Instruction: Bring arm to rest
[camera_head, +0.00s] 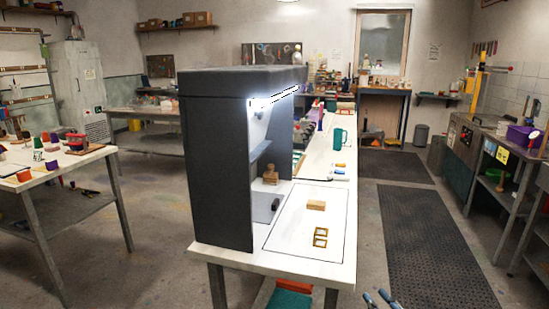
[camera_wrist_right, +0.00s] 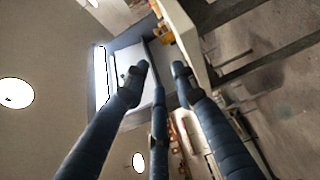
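My right gripper (camera_head: 375,296) shows only by its blue-grey fingertips at the bottom edge of the head view, in front of and to the right of the white table (camera_head: 222,255). In the right wrist view my right gripper (camera_wrist_right: 160,69) has its dark fingers spread, with nothing between the tips. The rest of the right arm is out of the head view. My left gripper is in neither view.
A tall dark booth (camera_head: 216,165) with a lit lamp stands on the white table. A wooden block (camera_head: 316,205), small yellow frames (camera_head: 321,232) and a teal mug (camera_head: 340,136) are on the tabletop. Open floor with a black mat (camera_head: 435,245) lies to the right.

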